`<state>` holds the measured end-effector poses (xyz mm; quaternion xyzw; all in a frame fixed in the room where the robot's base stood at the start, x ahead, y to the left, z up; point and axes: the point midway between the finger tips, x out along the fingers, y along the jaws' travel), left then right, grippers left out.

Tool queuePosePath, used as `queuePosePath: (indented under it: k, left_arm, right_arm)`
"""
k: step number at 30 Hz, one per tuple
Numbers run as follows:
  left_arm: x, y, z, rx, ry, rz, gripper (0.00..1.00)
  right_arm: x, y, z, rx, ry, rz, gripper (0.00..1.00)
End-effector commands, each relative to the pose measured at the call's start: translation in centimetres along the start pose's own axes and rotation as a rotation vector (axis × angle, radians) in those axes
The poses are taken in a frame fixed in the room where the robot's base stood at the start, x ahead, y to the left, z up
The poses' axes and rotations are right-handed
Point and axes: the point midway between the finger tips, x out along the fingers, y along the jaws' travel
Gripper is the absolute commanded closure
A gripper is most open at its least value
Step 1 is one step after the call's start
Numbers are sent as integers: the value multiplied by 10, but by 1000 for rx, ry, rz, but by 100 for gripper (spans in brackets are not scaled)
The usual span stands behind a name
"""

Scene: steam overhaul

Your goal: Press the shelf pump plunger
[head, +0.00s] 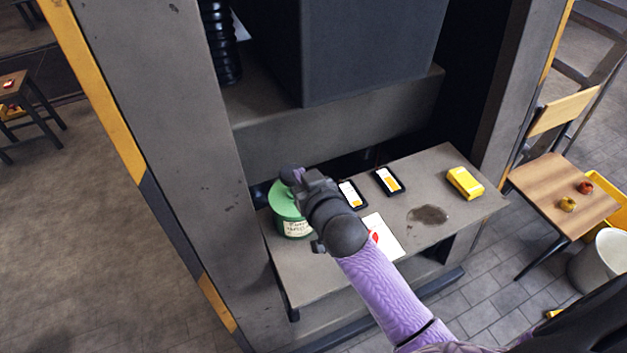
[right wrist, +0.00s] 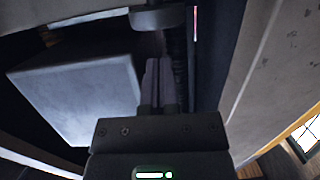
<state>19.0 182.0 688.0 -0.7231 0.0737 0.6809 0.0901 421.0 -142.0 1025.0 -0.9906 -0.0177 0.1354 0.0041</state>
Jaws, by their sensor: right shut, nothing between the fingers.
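A round green container (head: 287,205) with a cream handwritten label stands at the left end of the shelf (head: 330,275). It looks like the pump, but its plunger cannot be made out clearly behind my gripper. My right gripper (head: 292,176) is over the container's top; I cannot tell whether it touches. In the right wrist view its two fingers (right wrist: 158,82) are together and empty. A grey rounded part (right wrist: 158,17) shows beyond the fingertips; I cannot tell what it is. My left gripper is not in view.
Two dark devices with lit screens (head: 389,181), a white card (head: 384,238), a brown stain and a yellow block (head: 465,183) are on the shelf. A large dark block (head: 365,55) hangs behind. A grey post (head: 165,110) rises at left. A chair (head: 565,195) stands right.

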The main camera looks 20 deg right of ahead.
Motion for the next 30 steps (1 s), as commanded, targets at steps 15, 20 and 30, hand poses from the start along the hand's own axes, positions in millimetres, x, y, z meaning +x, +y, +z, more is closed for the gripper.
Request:
queuePosePath:
  k: [15, 20, 30]
  left_arm:
    - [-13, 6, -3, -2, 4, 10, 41]
    - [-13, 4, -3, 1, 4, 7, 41]
    - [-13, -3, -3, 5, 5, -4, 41]
  right_arm:
    - [-65, 0, 0, -1, 3, 0, 100]
    - [-64, 0, 1, -1, 3, 0, 100]
    - [-64, 0, 1, -1, 3, 0, 100]
